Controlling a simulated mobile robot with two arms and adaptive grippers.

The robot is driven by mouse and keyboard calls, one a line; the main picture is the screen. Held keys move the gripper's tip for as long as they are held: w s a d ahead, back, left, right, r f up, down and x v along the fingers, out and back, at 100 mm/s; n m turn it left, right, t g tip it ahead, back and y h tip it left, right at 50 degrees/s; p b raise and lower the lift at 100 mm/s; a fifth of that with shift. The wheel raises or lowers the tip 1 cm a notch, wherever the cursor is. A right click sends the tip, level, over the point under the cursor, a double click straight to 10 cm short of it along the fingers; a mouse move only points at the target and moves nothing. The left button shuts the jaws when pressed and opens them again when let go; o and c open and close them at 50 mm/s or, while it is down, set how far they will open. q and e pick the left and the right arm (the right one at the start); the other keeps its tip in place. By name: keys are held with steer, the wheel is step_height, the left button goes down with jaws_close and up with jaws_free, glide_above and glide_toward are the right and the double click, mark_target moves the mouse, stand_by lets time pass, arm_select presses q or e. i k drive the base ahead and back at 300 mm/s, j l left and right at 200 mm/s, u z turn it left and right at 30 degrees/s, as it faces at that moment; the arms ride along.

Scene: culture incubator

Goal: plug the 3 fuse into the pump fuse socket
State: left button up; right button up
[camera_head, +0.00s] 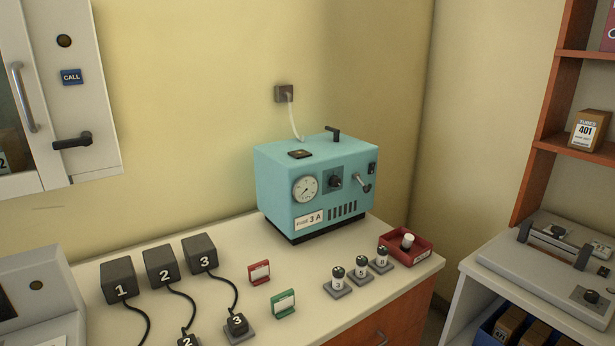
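The pump is a teal box (280,190) at the back of the bench, with a gauge, a knob, a lever and a label (309,220) reading "FUSE 3 A". A small dark square fitting with a yellowish centre (300,154) lies on its top; I cannot tell for certain that it is the fuse socket. Three small dark-topped fuses with white labels stand upright on grey bases: the near one (338,283), the middle one (361,270) and the far one (382,258). Their label markings are too small to read. Neither of my grippers is in view.
A red tray (422,255) at the bench's right corner holds a white-topped piece (407,241). Black boxes 1 (118,272), 2 (160,258) and 3 (199,246) trail cables. Red (259,272) and green (283,303) card holders stand mid-bench.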

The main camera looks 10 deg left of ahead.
mark_target(338, 272)
steer(key=i+l, duration=0.15)
steer(key=l, duration=0.15)
steer(key=i+l+u, duration=0.15)
steer(key=l, duration=0.2)
steer(key=i+l, duration=0.15)
steer(key=l, duration=0.2)
steer(key=i+l+u, duration=0.15)
steer(key=l, duration=0.2)
steer(key=i+l, duration=0.15)
steer(key=l, duration=0.2)
steer(key=i+l+u, duration=0.15)
steer(key=l, duration=0.2)
